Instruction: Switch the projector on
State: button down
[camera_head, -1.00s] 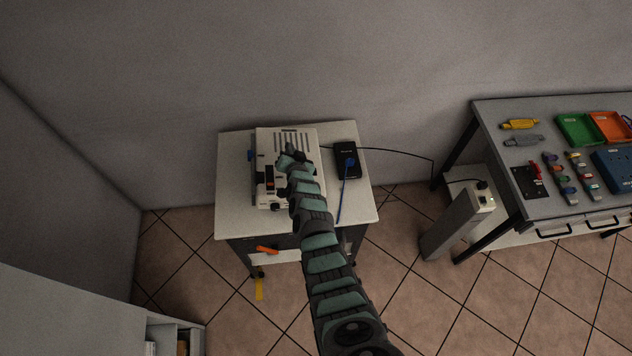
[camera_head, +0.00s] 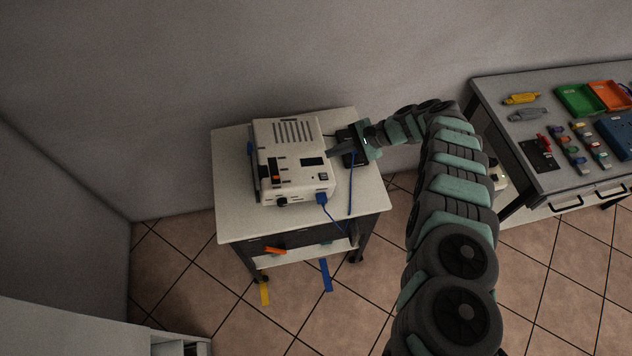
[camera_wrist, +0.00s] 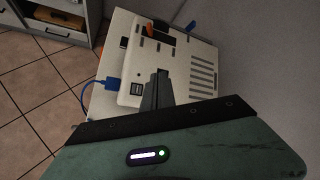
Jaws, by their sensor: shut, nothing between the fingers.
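The projector (camera_head: 290,160) is a cream box with top slots, lying on a small white-topped cart (camera_head: 232,205). A small dark panel with light marks (camera_head: 322,178), perhaps a switch, is near its front right corner; it also shows in the wrist view (camera_wrist: 137,87). I cannot read its state. A blue plug (camera_head: 322,198) sits at the projector's front edge, its cable hanging down. My gripper (camera_head: 331,153) is shut and empty, reaching in from the right, its tips close to the projector's right side. In the wrist view the fingers (camera_wrist: 157,78) overlap the projector; I cannot tell whether they touch.
A workbench (camera_head: 500,90) with bins and connectors stands at right. Free cart top lies at the front left.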

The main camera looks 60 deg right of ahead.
aim_at(324, 176)
jog(key=shift+s+a+r+y, duration=0.15)
jog(key=shift+s+a+r, duration=0.05)
jog(key=shift+r, duration=0.2)
jog(key=shift+s+a+r+y, duration=0.15)
jog(key=shift+a+r, duration=0.05)
jog(key=shift+r, duration=0.15)
jog(key=shift+f, duration=0.1)
jog(key=f+b, duration=0.2)
jog(key=f, duration=0.1)
jog(key=f+b, duration=0.2)
jog(key=w+a+f+b, duration=0.1)
jog(key=f+b, duration=0.1)
jog(key=f, duration=0.1)
jog(key=shift+w+f, duration=0.1)
jog(key=shift+f, duration=0.2)
jog(key=shift+f+b, duration=0.1)
jog(key=shift+b, duration=0.2)
dwell(1.2)
jog(key=shift+f, duration=0.3)
jog(key=shift+w+f+b, duration=0.1)
jog(key=shift+f+b, duration=0.25)
jog(key=shift+b, duration=0.15)
dwell(0.4)
dwell(0.3)
jog(key=shift+r+p, duration=0.6)
jog(key=shift+r, duration=0.15)
